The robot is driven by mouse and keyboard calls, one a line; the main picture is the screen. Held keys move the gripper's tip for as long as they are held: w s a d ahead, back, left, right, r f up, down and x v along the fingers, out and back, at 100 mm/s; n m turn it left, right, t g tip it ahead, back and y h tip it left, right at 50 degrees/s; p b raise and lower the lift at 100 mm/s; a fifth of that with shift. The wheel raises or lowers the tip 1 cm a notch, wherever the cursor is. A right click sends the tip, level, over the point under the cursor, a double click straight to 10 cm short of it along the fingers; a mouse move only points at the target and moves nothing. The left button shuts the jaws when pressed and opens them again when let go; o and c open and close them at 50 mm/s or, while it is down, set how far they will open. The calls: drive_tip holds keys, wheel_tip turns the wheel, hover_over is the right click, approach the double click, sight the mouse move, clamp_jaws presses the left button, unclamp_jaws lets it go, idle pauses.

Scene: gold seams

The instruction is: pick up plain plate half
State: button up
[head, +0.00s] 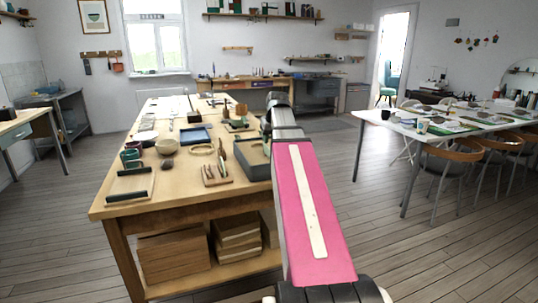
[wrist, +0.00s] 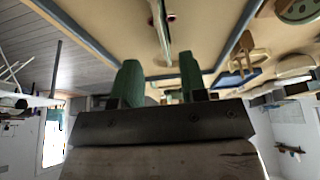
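In the wrist view my gripper (wrist: 158,80) shows two green fingertips set apart, with nothing seen between them. A thin, pale green-grey piece with a brown edge (wrist: 163,28) lies beyond the fingertips, apart from them; I cannot tell whether it is the plain plate half. I cannot pick out a plate half on the bench for certain.
A white table (head: 425,127) with chairs stands right. Floor between is clear.

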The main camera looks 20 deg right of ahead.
sight(268, 147)
drive_tip(key=shift+a+x, duration=0.2)
drive_tip(key=shift+x, duration=3.15)
clamp_jaws()
